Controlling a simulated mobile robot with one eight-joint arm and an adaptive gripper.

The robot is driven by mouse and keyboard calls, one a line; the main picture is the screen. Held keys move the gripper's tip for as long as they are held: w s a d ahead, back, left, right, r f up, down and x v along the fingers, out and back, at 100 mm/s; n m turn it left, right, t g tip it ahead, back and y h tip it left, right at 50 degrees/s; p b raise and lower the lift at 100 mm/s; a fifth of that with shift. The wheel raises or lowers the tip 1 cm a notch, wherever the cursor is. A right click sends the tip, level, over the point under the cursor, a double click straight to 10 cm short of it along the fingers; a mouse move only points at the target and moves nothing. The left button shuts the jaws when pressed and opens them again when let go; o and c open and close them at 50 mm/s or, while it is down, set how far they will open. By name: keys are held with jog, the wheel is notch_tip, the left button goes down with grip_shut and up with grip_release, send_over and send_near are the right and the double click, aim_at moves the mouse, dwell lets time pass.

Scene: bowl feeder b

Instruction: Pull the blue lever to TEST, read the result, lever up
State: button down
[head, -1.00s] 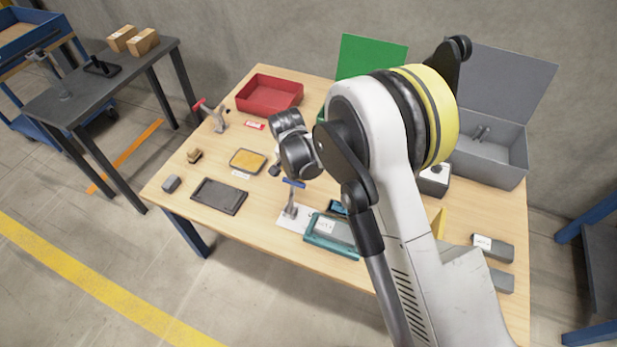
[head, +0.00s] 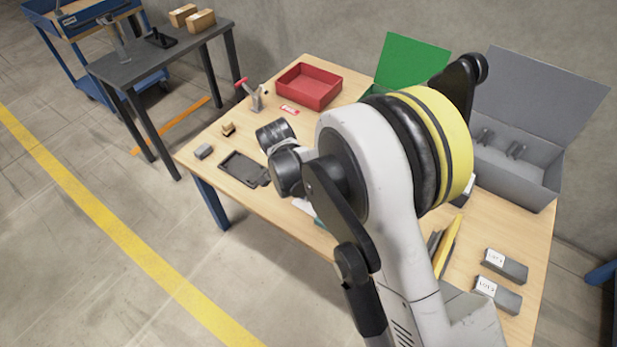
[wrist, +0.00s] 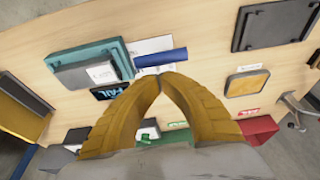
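The blue lever's handle (wrist: 160,58) is a short bar just beyond my gripper's fingertips (wrist: 168,78) in the wrist view. The two yellow-brown fingers meet at their tips with nothing visible between them. I cannot tell whether they touch the handle. The teal test fixture (wrist: 88,52) sits beside the lever, with a grey block with a white label (wrist: 100,73) on it. A small dark display (wrist: 108,92) at its side reads FAIL in blue. In the head view my arm hides the lever, display and fingers.
A red bin (head: 310,88), an open green-lidded box (head: 412,60) and an open grey box (head: 512,165) stand along the back. A dark tray (head: 243,168) and a red-handled clamp (head: 252,95) are at left. Labelled grey blocks (head: 505,265) lie at right. A yellow pad (wrist: 247,82) shows too.

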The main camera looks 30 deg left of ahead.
jog(key=shift+s+a+f, duration=0.1)
jog(key=shift+s+f, duration=0.25)
jog(key=shift+s, duration=0.4)
jog(key=w+r, duration=0.1)
jog(key=r, duration=0.1)
jog(key=w+r+p, duration=0.1)
jog(key=shift+w+r+p, duration=0.1)
jog(key=shift+r+p, duration=0.2)
jog(key=shift+r, duration=0.05)
jog(key=s+r+p, duration=0.2)
jog(key=s+r, duration=0.1)
jog(key=s, duration=0.5)
jog(key=shift+s+a+r+p, duration=0.15)
jog(key=shift+s+a+p, duration=0.1)
jog(key=shift+s+p, duration=0.1)
jog(key=shift+w+r, duration=0.1)
